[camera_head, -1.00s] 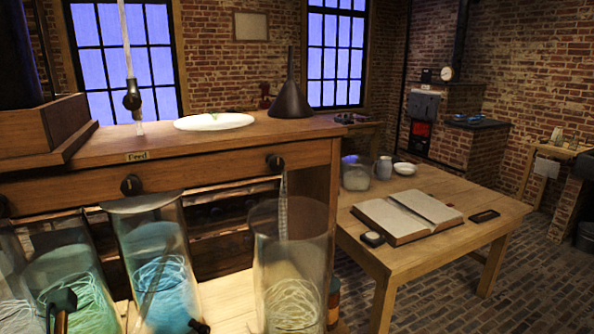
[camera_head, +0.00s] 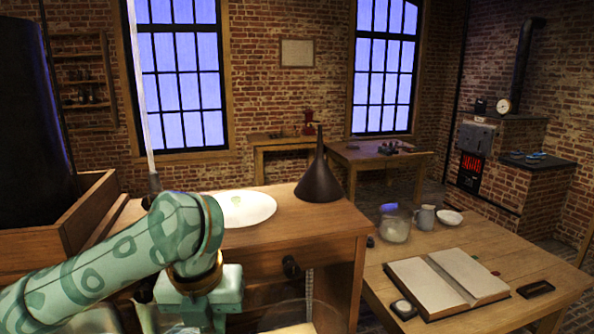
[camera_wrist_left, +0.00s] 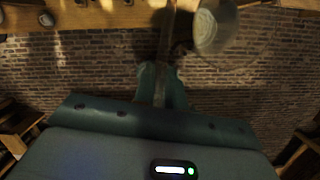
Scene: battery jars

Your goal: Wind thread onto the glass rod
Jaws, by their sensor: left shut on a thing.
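A pale glass rod (camera_head: 143,90) runs down from the top edge in the head view to a dark fitting (camera_head: 154,182) at the counter's left; my arm hides what lies below. My patterned teal left arm comes in from the left, and its gripper (camera_head: 203,300) points down in front of the counter, with fingertips out of frame. In the left wrist view the gripper (camera_wrist_left: 161,88) is shut on a thin, dark brownish rod-like thing (camera_wrist_left: 167,45); I cannot tell whether it is the glass rod. A glass jar (camera_wrist_left: 213,27) is just beside it. The thread is not clearly visible. My right gripper is not in view.
The wooden counter (camera_head: 335,228) carries a white plate (camera_head: 245,208) and a dark funnel (camera_head: 319,180). The table (camera_head: 520,265) at right holds an open book (camera_head: 440,285), a glass jar (camera_head: 394,228), a mug (camera_head: 425,217) and a bowl (camera_head: 449,217).

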